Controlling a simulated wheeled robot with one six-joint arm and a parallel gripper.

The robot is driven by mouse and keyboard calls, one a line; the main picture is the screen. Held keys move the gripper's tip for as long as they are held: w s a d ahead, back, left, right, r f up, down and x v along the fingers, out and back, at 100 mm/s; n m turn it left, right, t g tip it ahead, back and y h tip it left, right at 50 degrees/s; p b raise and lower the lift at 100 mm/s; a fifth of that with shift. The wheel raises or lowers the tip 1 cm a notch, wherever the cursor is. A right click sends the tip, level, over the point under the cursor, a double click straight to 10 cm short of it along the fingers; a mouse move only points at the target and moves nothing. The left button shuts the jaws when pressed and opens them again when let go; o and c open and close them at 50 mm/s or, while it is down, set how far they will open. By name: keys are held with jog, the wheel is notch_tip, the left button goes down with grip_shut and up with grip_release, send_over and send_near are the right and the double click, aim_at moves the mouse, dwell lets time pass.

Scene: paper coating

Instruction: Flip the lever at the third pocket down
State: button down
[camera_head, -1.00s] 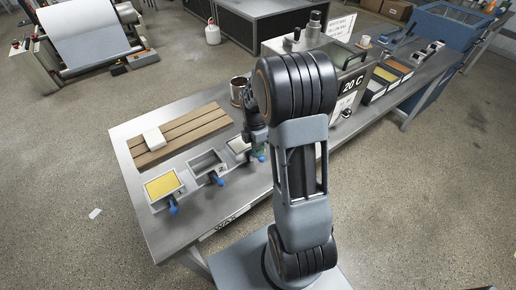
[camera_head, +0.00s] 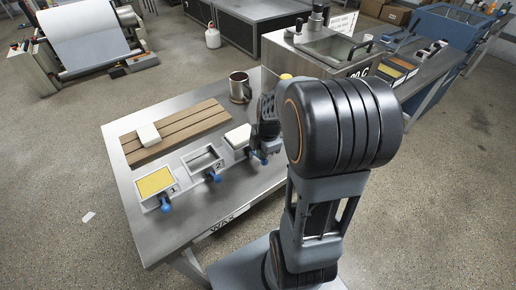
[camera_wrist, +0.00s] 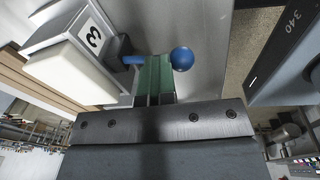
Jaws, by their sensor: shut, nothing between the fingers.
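A row of three grey pockets stands on the steel table. Pocket 1 (camera_head: 156,183) holds yellow material, pocket 2 (camera_head: 204,158) looks empty, and the third pocket (camera_head: 237,140) holds a white block. The third pocket, labelled 3, also shows in the wrist view (camera_wrist: 69,44). Its blue lever (camera_wrist: 181,59) ends in a ball. My gripper (camera_wrist: 154,66), with green fingers, is shut and empty. The fingers lie across the lever's middle, hiding it, with the ball on their right. I cannot tell whether they touch it.
Blue levers of pocket 1 (camera_head: 166,206) and pocket 2 (camera_head: 214,176) stick out in front. A metal mug (camera_head: 240,88) stands behind the third pocket. A slatted wooden board (camera_head: 180,130) carries a white block (camera_head: 149,135). A steel tank (camera_head: 325,48) stands at the right.

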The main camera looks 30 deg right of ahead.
jog(key=shift+s+f+b, duration=0.3)
jog(key=shift+f+b, duration=0.05)
jog(key=shift+f, duration=0.2)
jog(key=shift+r, duration=0.25)
jog(key=shift+w+r, duration=0.1)
jog(key=shift+w, duration=0.05)
jog(key=shift+w+r+p, duration=0.2)
jog(key=shift+w+p, duration=0.15)
jog(key=shift+w, duration=0.1)
jog(key=shift+w+r, duration=0.1)
